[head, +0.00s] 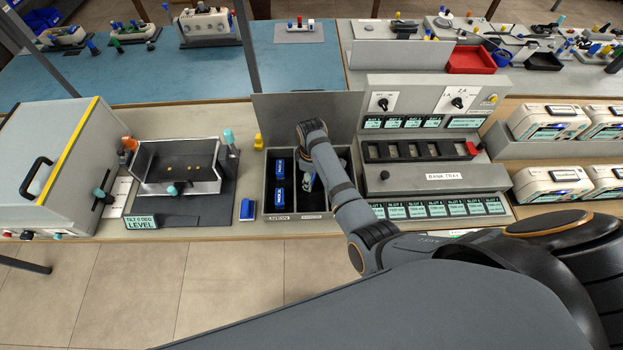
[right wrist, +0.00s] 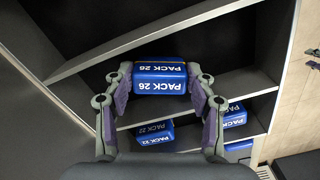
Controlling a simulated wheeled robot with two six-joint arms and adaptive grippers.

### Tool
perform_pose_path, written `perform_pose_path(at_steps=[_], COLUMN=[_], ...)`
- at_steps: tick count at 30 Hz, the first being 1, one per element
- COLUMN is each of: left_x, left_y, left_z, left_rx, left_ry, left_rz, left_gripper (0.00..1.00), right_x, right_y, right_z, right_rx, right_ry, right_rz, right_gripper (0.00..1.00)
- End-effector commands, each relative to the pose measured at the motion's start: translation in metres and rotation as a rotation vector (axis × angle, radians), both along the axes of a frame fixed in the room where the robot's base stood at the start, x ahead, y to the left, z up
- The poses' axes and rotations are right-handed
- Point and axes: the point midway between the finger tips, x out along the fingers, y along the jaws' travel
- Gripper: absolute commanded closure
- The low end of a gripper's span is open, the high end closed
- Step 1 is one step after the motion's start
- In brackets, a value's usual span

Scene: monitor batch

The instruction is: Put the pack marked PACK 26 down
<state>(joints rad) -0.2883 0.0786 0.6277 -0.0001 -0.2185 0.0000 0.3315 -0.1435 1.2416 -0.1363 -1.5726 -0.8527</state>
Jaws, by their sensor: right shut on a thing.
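My right gripper (right wrist: 160,98) is shut on the blue pack marked PACK 26 (right wrist: 160,70), one finger on each side. The white lettering faces the right wrist camera. In the head view my right arm reaches down into an open grey bin (head: 267,214) with dark compartments, and its wrist hides much of the inside. Whether the held pack touches the compartment floor cannot be told. Two other blue packs (head: 280,168) stand in the bin's left compartment; in the right wrist view one reads PACK 22 (right wrist: 155,131). My left gripper is not in view.
Grey dividers (right wrist: 170,33) separate the compartments near my fingers. The bin's raised lid (head: 300,108) stands behind it. A loose blue pack (head: 247,209) lies left of the bin. A bank tray console (head: 440,190) stands close on the right, a tilt tray (head: 175,165) on the left.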

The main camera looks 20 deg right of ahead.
Motion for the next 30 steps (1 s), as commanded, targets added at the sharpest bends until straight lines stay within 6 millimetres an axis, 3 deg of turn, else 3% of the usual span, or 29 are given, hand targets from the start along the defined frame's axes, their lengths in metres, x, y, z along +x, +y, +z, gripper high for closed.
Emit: perform_pose_path(at_steps=[3, 8, 9, 13, 23, 26, 30], left_x=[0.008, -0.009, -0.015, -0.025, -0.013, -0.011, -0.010], left_y=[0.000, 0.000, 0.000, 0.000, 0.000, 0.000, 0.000], left_z=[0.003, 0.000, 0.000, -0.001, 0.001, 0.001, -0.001], left_rx=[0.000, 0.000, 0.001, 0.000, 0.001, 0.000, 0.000], left_ry=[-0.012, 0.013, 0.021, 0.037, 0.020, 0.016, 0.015], left_rz=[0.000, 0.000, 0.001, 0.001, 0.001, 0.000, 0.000], left_gripper=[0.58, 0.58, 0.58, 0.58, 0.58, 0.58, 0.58], right_x=[-0.001, -0.001, -0.001, -0.001, -0.001, 0.000, 0.001], right_y=[0.000, 0.000, 0.000, 0.000, 0.000, 0.000, 0.000], right_z=[0.001, -0.003, -0.003, -0.003, -0.001, 0.008, 0.038], right_rx=[0.000, 0.000, 0.000, 0.000, 0.000, 0.001, 0.000], right_ry=[0.003, 0.003, 0.003, 0.003, 0.001, -0.001, -0.003], right_rz=[0.000, 0.000, 0.000, -0.001, -0.001, 0.000, -0.001], right_gripper=[0.85, 0.85, 0.40, 0.22, 0.21, 0.21, 0.21])
